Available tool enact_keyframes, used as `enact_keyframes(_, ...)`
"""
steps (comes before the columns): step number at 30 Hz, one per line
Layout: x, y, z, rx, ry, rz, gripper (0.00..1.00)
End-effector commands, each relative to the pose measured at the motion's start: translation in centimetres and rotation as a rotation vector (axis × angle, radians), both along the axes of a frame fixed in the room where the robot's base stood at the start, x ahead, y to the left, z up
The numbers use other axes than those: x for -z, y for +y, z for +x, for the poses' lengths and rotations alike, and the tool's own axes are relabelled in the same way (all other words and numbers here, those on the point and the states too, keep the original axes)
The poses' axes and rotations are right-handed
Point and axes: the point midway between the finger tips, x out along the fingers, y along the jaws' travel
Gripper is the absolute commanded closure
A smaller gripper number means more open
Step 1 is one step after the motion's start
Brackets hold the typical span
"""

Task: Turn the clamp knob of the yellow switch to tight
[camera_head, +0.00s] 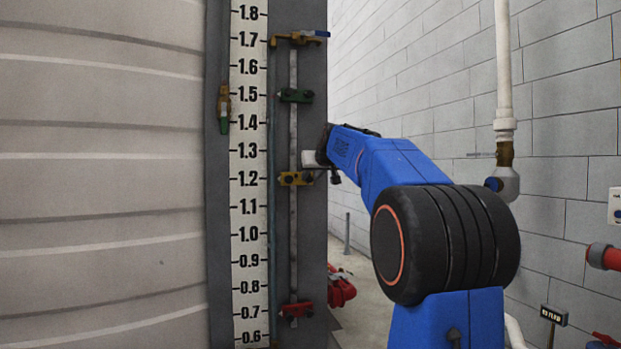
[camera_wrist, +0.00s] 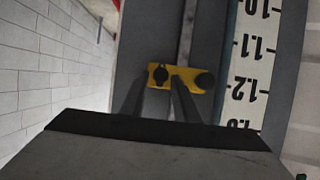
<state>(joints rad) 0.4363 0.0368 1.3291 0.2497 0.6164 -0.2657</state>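The yellow switch (camera_head: 296,179) is a small yellow block on the vertical rod beside the scale, near the 1.2 mark. In the wrist view the yellow switch (camera_wrist: 181,78) shows upside down, with a dark knob (camera_wrist: 160,74) at its left end and a round dark knob (camera_wrist: 204,81) at its right end. My gripper (camera_wrist: 157,86) is open, its two fingers apart, with the left-end knob showing between the fingertips. Whether the fingers touch it I cannot tell. In the head view my gripper (camera_head: 318,172) is at the switch's right side, its fingers partly hidden.
A green switch (camera_head: 295,96) sits higher on the rod and a red one (camera_head: 297,310) lower. A brass valve (camera_head: 298,39) is at the top. The white scale (camera_head: 248,215) stands left of the rod. A white pipe (camera_head: 503,60) runs down the right wall.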

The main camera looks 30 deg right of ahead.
Motion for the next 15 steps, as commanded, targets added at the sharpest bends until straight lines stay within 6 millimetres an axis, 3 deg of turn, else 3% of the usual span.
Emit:
enact_keyframes(6,0.6,-0.4,1.4,-0.001,0.001,0.001,0.72)
enact_keyframes(15,0.7,-0.4,1.5,0.0,0.0,0.0,0.72)
